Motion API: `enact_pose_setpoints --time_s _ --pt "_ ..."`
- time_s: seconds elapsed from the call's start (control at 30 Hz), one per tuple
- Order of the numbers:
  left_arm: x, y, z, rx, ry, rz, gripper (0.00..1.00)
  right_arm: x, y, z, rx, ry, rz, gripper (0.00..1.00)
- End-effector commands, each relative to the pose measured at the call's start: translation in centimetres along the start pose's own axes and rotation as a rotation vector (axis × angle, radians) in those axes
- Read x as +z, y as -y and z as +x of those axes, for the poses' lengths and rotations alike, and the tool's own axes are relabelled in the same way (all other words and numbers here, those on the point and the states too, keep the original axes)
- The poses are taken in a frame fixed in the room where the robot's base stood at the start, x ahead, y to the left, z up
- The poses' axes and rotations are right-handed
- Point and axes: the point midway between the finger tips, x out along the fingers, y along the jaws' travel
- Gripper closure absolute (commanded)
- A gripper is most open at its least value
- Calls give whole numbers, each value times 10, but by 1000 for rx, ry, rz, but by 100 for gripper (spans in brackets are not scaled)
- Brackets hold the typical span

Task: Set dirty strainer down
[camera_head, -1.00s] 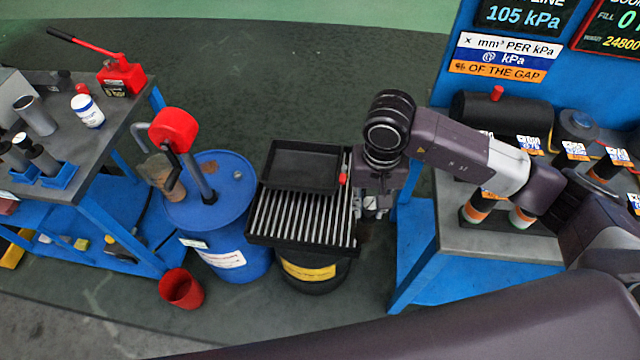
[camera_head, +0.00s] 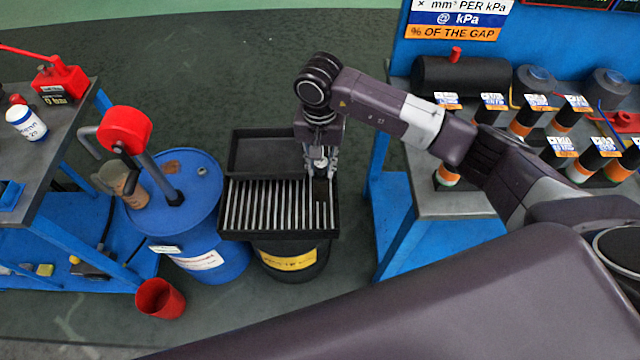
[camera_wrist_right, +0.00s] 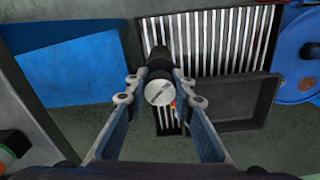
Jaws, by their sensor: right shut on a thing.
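My right gripper (camera_head: 320,168) is over the right end of a black slatted drain rack (camera_head: 268,236). It is shut on the dirty strainer, a dark cylinder (camera_head: 322,190) with a round silver end. In the right wrist view the strainer (camera_wrist_right: 158,62) sits between the two fingertips of the gripper (camera_wrist_right: 158,88), its silver end facing the camera and its dark body reaching toward the bars of the rack (camera_wrist_right: 240,45). I cannot tell whether the strainer touches the bars. My left gripper is not in view.
A shallow black tray (camera_head: 262,151) adjoins the rack's back. The rack sits on a dark drum with a yellow label (camera_head: 290,260). A blue drum (camera_head: 205,215) with a red-topped pump (camera_head: 125,130) stands left, a red bucket (camera_head: 160,298) before it. A blue-framed bench (camera_head: 400,205) stands right.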

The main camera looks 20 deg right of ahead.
Motion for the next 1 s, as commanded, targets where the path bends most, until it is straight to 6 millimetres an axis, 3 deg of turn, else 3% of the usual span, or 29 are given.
enact_pose_setpoints --time_s 0.03,0.27,0.5,0.9,0.93,1.0 --pt "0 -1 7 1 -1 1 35 0 0 10 -1 0 -1 100" --pt "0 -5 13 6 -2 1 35 2 1 25 -2 0 -6 100" --pt "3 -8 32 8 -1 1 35 6 2 59 -2 0 -16 100" --pt "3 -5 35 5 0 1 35 5 2 62 -1 -3 -18 100" --pt "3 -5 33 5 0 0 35 6 2 61 -1 -2 -18 74" --pt "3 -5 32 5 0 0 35 6 2 61 -1 -2 -18 67"
